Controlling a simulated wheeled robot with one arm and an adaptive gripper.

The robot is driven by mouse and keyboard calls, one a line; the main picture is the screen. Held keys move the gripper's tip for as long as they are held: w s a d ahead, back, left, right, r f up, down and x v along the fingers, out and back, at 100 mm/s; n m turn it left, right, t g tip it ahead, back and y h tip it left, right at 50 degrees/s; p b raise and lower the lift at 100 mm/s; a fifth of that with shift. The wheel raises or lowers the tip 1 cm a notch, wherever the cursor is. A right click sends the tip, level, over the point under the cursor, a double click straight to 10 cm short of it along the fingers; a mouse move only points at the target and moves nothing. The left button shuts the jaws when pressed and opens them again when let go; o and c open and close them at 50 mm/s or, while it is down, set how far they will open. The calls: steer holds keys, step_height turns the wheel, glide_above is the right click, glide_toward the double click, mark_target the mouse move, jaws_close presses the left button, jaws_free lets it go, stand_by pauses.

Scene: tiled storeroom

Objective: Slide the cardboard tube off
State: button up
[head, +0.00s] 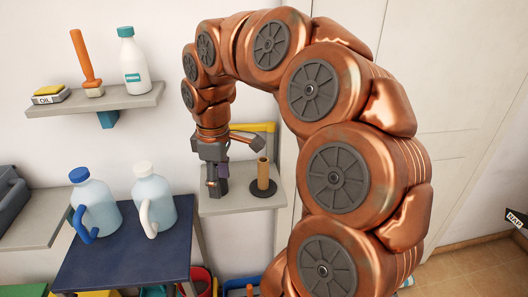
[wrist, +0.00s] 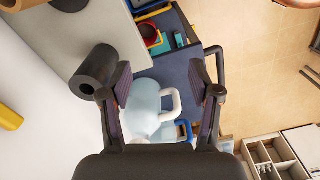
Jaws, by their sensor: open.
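The tan cardboard tube (head: 263,173) stands upright on a dark round base (head: 263,191), on a small pale shelf (head: 240,203). My gripper (head: 214,190) points down to the left of the tube, apart from it. In the wrist view my gripper (wrist: 162,85) is open, with nothing between its fingers. The pale shelf (wrist: 118,45) is at upper left there. A dark hollow cylinder (wrist: 95,70) sits on it beside the left finger. A tan and dark piece is cut off at the top left; I cannot tell whether it is the tube.
Two pale jugs, one blue-capped (head: 93,203) and one white-capped (head: 155,200), stand on a dark blue table (head: 120,250) at left. A wall shelf (head: 95,103) above holds a white bottle (head: 133,62). Yellow bar (head: 258,128) is behind the tube. My arm hides much of the right side.

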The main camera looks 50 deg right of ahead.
glide_above(264, 174)
steer(key=w, duration=0.1)
steer(key=shift+w+d+f+n, duration=0.15)
steer(key=shift+f+n, duration=0.15)
steer(key=shift+f, duration=0.3)
steer(key=shift+d+f, duration=0.1)
steer(key=shift+d, duration=0.3)
steer(key=shift+d+f, duration=0.1)
steer(key=shift+f, duration=0.05)
steer(key=shift+f+p, duration=0.7)
steer(key=shift+f, duration=3)
steer(key=c, duration=1.2)
